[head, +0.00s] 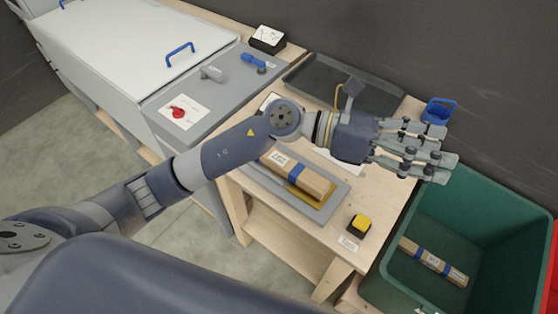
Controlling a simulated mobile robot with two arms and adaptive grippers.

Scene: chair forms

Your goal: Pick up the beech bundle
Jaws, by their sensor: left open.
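A second, slimmer wood bundle (435,261) with blue bands and a label lies on the floor of the green crate (508,200). My right gripper is out of view.
A yellow button on a black box (358,226) stands at the bench's front corner. A blue holder (438,110) and a dark tray (338,80) are at the back. A white-lidded cabinet (130,42) and a grey panel with a red knob (178,112) are left.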

